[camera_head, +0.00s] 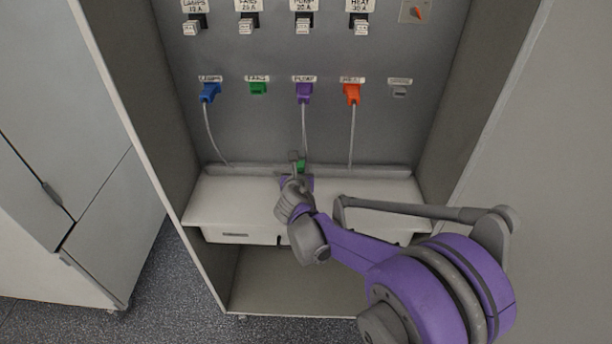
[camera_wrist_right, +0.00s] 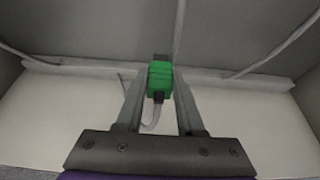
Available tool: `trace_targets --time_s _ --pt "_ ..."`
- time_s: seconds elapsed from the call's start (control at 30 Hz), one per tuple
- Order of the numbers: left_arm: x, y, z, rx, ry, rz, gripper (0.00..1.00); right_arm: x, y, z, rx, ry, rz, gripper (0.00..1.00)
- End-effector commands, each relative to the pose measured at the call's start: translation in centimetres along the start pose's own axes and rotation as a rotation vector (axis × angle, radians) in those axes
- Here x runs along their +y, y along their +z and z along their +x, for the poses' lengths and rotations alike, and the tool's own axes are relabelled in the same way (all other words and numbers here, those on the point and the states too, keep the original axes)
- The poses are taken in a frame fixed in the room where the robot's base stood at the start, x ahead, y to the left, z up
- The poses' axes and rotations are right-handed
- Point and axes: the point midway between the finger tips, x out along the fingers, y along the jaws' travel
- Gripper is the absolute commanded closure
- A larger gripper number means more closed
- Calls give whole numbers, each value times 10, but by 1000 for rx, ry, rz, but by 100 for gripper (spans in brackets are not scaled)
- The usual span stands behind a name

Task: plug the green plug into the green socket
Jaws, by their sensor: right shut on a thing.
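The green plug (camera_wrist_right: 160,78) sits between the fingertips of my right gripper (camera_wrist_right: 158,92), which is shut on it; a pale cable hangs from its near end. In the head view the green plug (camera_head: 301,164) shows small at the tip of my right gripper (camera_head: 298,165), above the white shelf. The green socket (camera_head: 258,88) is on the grey back panel, up and to the left of the gripper, with nothing in it. My left gripper is not in view.
Blue (camera_head: 209,92), purple (camera_head: 304,93) and orange (camera_head: 352,93) plugs sit in neighbouring sockets, their cables hanging down to the shelf (camera_head: 240,205). A grey socket (camera_head: 399,87) is at the right. Switches (camera_head: 246,25) line the top. Cabinet side walls bound both sides.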

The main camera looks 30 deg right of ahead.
Motion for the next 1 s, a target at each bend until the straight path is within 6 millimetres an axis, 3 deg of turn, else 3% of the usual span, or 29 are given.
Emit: trace_targets --time_s 0.17,0.3,0.5,0.73,1.0 --pt "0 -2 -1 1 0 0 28 50 54 -16 7 8 -5 100" --pt "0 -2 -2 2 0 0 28 83 99 -39 7 6 -4 100" --pt "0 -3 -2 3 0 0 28 112 148 -74 -1 3 -1 100" --pt "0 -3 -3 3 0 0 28 120 168 -88 -7 -1 2 100" --pt "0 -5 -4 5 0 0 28 120 177 -70 -7 -2 3 100"
